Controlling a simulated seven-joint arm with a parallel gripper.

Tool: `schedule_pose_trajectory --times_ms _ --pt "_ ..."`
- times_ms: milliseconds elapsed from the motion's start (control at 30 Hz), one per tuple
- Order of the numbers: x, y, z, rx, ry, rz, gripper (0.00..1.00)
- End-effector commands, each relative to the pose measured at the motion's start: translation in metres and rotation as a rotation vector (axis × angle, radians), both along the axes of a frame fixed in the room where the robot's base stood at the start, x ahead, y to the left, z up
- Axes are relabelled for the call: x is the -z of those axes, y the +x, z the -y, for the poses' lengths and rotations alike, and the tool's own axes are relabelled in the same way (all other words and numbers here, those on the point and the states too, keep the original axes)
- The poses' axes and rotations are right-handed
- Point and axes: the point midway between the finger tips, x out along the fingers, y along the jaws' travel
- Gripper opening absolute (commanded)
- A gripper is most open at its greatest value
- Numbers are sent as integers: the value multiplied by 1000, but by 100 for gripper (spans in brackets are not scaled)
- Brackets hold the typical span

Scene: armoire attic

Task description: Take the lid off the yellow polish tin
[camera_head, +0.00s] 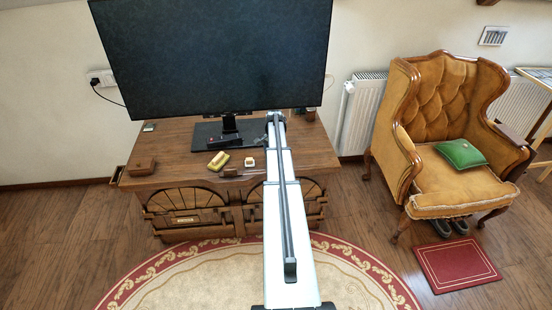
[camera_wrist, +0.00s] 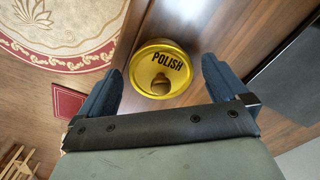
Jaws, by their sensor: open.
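The yellow polish tin (camera_wrist: 146,78) shows in the wrist view, seen from above, with "POLISH" in dark letters and a round knob in the middle of its top. It sits on the brown wooden desk top near an edge. My gripper (camera_wrist: 161,74) is open, with one dark finger on each side of the tin and a gap visible on both sides. Nothing is held. In the head view my arm reaches over the desk (camera_head: 180,137) to its back right, and I cannot make out the tin there.
A large dark monitor (camera_head: 215,55) stands at the desk's back, close to my arm's end. A brown box (camera_head: 142,166), a yellow item (camera_head: 218,161) and a small white item (camera_head: 249,162) lie toward the front. An armchair (camera_head: 435,110) stands to the right.

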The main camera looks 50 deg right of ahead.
Motion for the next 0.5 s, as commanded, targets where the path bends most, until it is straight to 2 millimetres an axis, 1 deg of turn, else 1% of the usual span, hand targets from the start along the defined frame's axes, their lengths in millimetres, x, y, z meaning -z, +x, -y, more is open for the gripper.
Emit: schedule_pose_trajectory --times_ms 133,500 --pt "0 0 0 0 0 0 100" --pt "-1 0 0 0 0 0 65"
